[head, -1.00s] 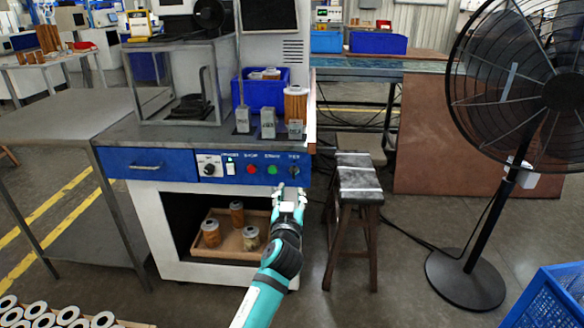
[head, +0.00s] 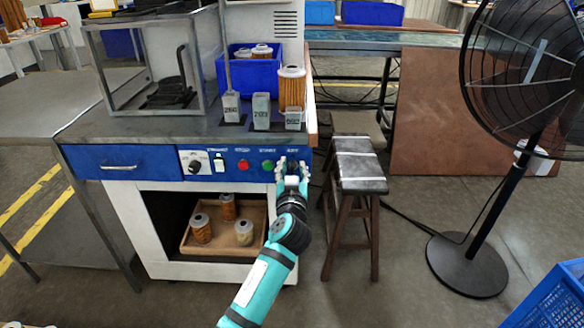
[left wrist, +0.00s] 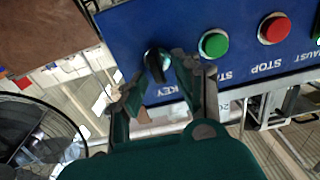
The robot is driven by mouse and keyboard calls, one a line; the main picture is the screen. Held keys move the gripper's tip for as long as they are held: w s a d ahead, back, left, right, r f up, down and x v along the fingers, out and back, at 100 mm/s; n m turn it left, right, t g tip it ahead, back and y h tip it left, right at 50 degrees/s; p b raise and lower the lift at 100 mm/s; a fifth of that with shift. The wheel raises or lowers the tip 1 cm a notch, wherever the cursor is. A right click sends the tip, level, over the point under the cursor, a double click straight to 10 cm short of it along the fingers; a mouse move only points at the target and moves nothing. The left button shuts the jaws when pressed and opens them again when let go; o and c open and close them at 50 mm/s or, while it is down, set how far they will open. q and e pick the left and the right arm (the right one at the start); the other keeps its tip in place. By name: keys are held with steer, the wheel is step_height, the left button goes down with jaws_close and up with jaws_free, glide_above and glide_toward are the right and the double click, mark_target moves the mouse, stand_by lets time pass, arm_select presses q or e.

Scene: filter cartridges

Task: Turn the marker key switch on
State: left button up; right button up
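The key switch (left wrist: 156,64) is a small dark knob above the KEY label on the blue panel (left wrist: 115,25), seen in the left wrist view. The fingers are apart. My right gripper is in neither view.
The green START button (head: 268,166), red STOP button (head: 243,165) and a black rotary knob (head: 195,167) share the panel. A stool (head: 356,175) and a fan (head: 530,75) stand to the right. Cartridges sit in a tray (head: 215,250) below.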

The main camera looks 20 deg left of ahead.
arm_select(q)
jaws_close()
